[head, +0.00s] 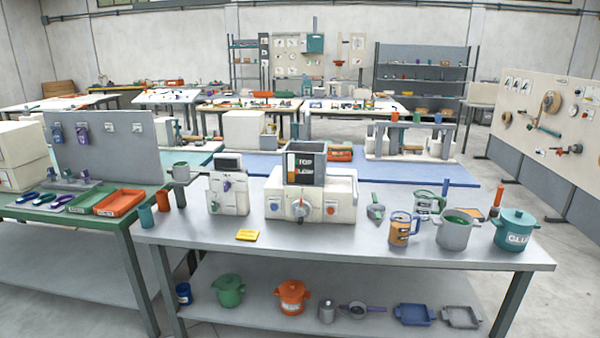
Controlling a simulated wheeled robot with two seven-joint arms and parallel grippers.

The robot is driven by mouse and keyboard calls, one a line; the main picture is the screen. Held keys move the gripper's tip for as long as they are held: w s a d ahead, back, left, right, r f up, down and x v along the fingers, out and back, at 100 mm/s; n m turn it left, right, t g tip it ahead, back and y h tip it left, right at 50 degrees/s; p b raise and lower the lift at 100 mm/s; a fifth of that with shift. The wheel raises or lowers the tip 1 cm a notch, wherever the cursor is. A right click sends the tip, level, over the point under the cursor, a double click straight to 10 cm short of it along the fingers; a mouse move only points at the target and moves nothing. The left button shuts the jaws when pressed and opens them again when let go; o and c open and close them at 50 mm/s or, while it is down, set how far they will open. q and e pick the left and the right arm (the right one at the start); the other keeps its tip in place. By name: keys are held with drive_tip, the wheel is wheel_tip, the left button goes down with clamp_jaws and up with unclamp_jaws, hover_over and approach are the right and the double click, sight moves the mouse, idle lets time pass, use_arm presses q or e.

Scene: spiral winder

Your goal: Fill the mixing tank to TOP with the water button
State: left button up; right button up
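The mixing tank (305,165) appears to be the dark open box on the white machine (340,192) at the middle of the near table. Its front carries a label reading TOP above one reading LOW, with a narrow white and orange strip at their left. The liquid level cannot be told for sure. The machine's front has a blue button (274,206) at left, a round grey dial (299,208) in the middle and a red button (331,209) at right. Which is the water button cannot be read. Neither gripper is in view.
A smaller white unit (228,198) with a dark display stands left of the machine. A yellow note (247,235) lies in front. A mug (400,232), a grey pot (455,234) and a teal pot (515,235) stand at right.

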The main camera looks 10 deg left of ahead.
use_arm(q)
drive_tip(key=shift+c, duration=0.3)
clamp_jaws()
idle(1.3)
